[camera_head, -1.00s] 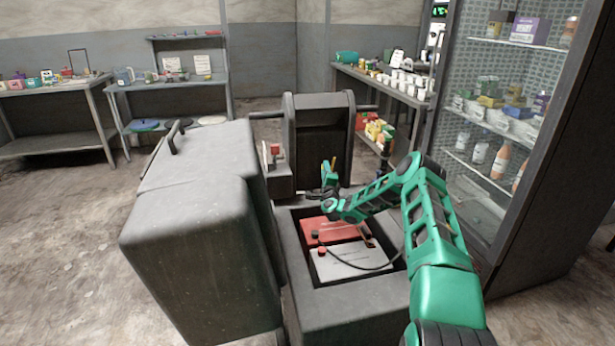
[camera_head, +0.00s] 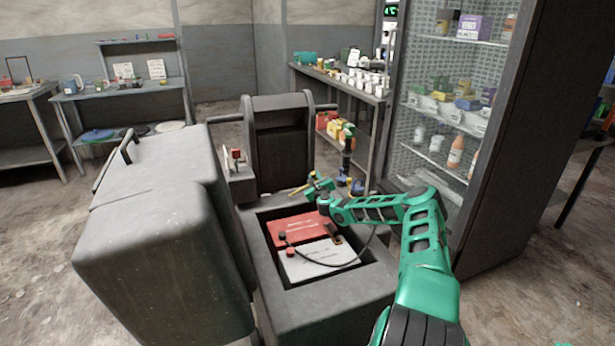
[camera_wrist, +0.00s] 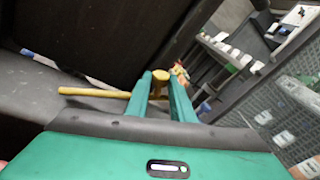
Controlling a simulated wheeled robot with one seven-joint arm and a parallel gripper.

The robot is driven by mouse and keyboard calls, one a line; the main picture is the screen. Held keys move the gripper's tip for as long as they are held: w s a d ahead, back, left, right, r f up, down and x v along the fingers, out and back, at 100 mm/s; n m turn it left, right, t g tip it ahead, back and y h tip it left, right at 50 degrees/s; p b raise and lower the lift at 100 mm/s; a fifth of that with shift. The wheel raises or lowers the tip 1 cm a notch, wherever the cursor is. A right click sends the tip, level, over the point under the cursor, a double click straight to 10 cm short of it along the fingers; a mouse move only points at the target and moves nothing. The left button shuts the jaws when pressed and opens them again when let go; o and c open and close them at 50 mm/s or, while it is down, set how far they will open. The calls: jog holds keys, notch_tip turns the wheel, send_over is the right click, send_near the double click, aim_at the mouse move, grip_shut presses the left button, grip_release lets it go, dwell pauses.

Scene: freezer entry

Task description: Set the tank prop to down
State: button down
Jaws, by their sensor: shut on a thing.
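The tank prop appears to be the thin yellow rod (camera_head: 300,190) above the back edge of the open compartment. In the wrist view the rod (camera_wrist: 95,91) lies almost level, pointing left, with a thicker yellow knob end (camera_wrist: 159,78) between the fingers. My gripper (camera_wrist: 160,85) is closed around that end; in the head view my gripper (camera_head: 317,186) is small, at the back right of the compartment. Whether the rod rests on anything is unclear.
The open compartment (camera_head: 350,285) of the grey machine holds a red box (camera_head: 297,229) and a white box (camera_head: 318,262) with a black cable. A large grey cover (camera_head: 165,240) stands left. A glass-fronted cabinet (camera_head: 440,110) stands close on the right.

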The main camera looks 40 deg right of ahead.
jog(key=f+m, duration=0.1)
jog(key=d+f+m, duration=0.1)
jog(key=f, duration=0.1)
jog(key=d+f+m+y, duration=0.1)
jog(key=f, duration=0.1)
jog(key=shift+s, duration=0.4)
jog(key=shift+d+f, duration=0.3)
jog(key=shift+f, duration=0.45)
jog(key=c, duration=1.5)
grip_release()
jog(key=shift+f, duration=0.1)
jog(key=shift+c, duration=0.2)
jog(key=shift+d, duration=0.1)
jog(key=shift+r, duration=0.25)
jog(key=shift+s+a, duration=0.25)
jog(key=shift+s, duration=0.25)
jog(key=v, duration=0.9)
jog(key=shift+s+a, duration=0.2)
jog(key=shift+s, duration=0.05)
